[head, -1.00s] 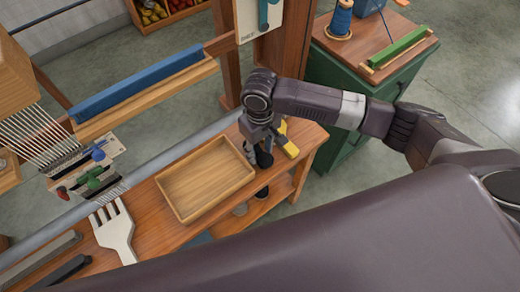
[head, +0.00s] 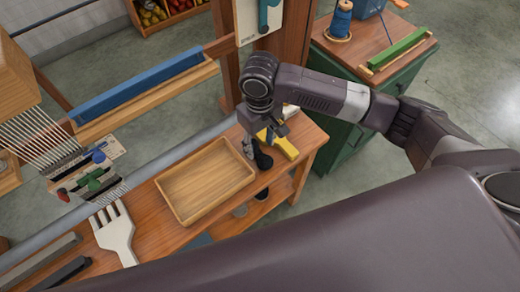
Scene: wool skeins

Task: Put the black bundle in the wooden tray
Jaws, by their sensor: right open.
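The wooden tray (head: 222,213) lies empty on the wooden bench, left of my right gripper. The black bundle (head: 264,160) stands on the bench just beyond the tray's right side, partly hidden by my right gripper. My right gripper (head: 259,147) is open and points down at the bundle. The picture does not show clearly whether its fingers touch the bundle. My left gripper is not in view.
A yellow bundle (head: 284,146) lies close to the right of the gripper. A pale wooden comb (head: 115,236) lies left of the tray. A loom with a blue bar (head: 138,80) stands behind. A green cabinet (head: 340,150) stands to the right.

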